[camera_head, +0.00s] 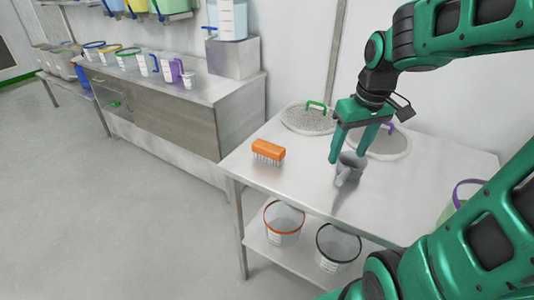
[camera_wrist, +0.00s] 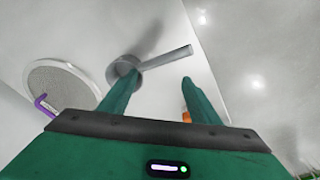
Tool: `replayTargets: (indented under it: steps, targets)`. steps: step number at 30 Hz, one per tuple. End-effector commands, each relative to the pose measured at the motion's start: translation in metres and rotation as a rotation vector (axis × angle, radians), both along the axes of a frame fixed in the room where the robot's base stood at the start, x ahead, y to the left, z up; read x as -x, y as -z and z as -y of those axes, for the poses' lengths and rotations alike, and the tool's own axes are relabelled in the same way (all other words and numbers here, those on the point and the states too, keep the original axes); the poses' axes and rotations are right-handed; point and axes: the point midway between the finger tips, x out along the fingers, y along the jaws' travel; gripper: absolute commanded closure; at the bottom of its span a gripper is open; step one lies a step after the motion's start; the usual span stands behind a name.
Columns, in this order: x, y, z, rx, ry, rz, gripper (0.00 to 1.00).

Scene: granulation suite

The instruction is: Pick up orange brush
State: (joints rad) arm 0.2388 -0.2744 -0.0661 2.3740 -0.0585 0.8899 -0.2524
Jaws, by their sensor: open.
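The orange brush (camera_head: 268,151) lies on the steel table, near its left end, bristles down. In the wrist view a small bit of orange (camera_wrist: 186,116) shows beside the right finger; most of the brush is hidden there. My gripper (camera_head: 347,158) is open and points down above the table, to the right of the brush and apart from it. A grey scoop-like cup with a handle (camera_head: 350,165) stands on the table just by my fingertips. It also shows in the wrist view (camera_wrist: 165,58), beyond the fingers.
Round mesh sieves with a green handle (camera_head: 308,119) and a purple handle (camera_wrist: 58,85) lie at the table's back. Buckets with orange (camera_head: 284,220) and black (camera_head: 338,243) rims sit on the shelf below. The tabletop (camera_head: 290,185) in front of the brush is clear.

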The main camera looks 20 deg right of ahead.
Motion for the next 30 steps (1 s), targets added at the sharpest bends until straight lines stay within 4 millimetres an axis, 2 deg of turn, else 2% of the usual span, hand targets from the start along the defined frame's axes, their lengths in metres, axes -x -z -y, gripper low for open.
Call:
replayTargets:
  steps: [1,6,9,12,17,25,30]
  targets:
    - [-0.028,0.000,-0.011,-0.003,-0.095,0.022,0.43]
    - [-0.110,-0.001,-0.059,-0.031,-0.410,0.123,0.43]
    - [-0.143,-0.001,-0.086,-0.051,-0.546,0.175,0.43]
    - [-0.163,-0.001,-0.105,-0.067,-0.633,0.213,0.43]
    - [-0.175,0.003,-0.118,-0.080,-0.686,0.238,0.43]
    - [-0.186,0.038,-0.127,-0.081,-0.687,0.236,0.43]
    - [-0.190,0.050,-0.130,-0.078,-0.686,0.238,0.43]
